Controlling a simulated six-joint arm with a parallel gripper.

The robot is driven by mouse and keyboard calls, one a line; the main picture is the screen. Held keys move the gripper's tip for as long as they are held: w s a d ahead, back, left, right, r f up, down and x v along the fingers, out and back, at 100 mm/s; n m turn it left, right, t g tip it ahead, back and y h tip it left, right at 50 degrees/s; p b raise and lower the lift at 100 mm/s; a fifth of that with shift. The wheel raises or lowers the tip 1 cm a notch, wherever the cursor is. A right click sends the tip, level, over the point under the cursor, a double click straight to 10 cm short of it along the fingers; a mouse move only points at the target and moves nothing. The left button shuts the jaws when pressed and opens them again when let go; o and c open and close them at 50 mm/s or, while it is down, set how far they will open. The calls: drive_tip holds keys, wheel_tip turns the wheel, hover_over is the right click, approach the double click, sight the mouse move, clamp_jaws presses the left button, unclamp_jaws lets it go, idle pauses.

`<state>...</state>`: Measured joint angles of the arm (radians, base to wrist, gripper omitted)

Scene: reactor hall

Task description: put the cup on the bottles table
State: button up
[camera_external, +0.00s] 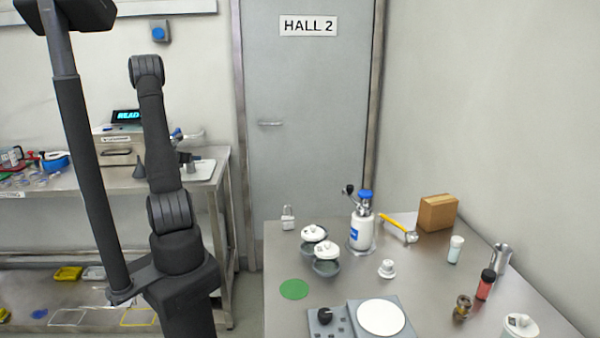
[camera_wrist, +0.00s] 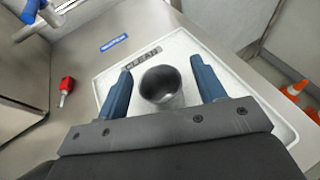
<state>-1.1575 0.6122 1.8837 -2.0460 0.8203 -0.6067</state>
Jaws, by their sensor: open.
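In the wrist view, a dark grey metal cup (camera_wrist: 161,97) stands upright, its mouth facing the camera, on a white tray (camera_wrist: 262,108) marked CLEAN. My gripper (camera_wrist: 161,67) is open, with one blue finger on each side of the cup and a gap on both sides. I cannot tell how far the fingers reach down beside it. In the external view the tray (camera_external: 203,173) lies at the right end of the left bench, partly behind my arm; the cup is not clearly visible there. A metal table (camera_external: 270,265) with several bottles stands at the right.
On the right table, a green disc (camera_external: 294,289) lies near a hotplate (camera_external: 380,317) and a white-blue flask (camera_external: 361,230).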

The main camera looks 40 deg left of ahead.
sight(193, 171)
drive_tip(key=c, duration=1.2)
drive_tip(key=shift+o, duration=0.2)
drive_tip(key=shift+r, duration=0.5)
drive_tip(key=w+d+r, duration=0.4)
drive_tip(key=d+r, duration=0.6)
drive_tip(key=d, duration=0.1)
